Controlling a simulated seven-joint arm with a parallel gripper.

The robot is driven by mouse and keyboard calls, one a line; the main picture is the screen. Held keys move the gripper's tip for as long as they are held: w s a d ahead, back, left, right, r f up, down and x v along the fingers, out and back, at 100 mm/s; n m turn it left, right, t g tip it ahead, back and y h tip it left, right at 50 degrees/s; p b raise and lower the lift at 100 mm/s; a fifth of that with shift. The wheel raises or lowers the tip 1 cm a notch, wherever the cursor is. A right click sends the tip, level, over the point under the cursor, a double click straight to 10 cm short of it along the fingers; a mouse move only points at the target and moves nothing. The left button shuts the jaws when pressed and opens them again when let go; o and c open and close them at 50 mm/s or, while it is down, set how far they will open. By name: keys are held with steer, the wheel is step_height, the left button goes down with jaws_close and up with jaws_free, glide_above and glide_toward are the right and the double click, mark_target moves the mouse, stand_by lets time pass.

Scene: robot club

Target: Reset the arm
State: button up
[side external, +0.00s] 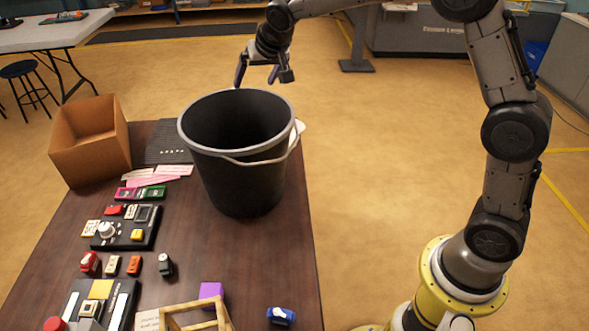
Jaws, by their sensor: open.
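My gripper (257,75) is at the upper middle of the side external view, above and behind the rim of a black bucket (240,175). Its two dark fingers are apart and point down, with nothing visible between them. My arm arches from its yellow base at the lower right up and over to the left. The gripper appears clear of the bucket, though its exact distance from the rim is hard to tell.
The bucket stands on a dark wooden table (200,245). A cardboard box (92,150) sits at its far left. Small electronic modules (125,228), a purple block (211,290), a blue item (281,316) and a wooden frame (195,315) lie nearer.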

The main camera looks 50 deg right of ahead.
steer(key=s+d+r+n+t, duration=0.1)
steer(key=s+r, duration=0.5)
steer(key=s, duration=0.6)
steer(key=s+r, duration=0.5)
steer(key=s, duration=0.7)
steer(key=s+f+n+g, duration=0.1)
steer(key=s+f+n, duration=0.1)
steer(key=s+f, duration=0.3)
steer(key=s+a+f+n+g+y, duration=0.1)
steer(key=s+f, duration=0.4)
steer(key=s, duration=0.6)
steer(key=shift+s+a+f+n+y, duration=0.2)
steer(key=shift+a+n+y, duration=0.1)
steer(key=shift+n, duration=0.3)
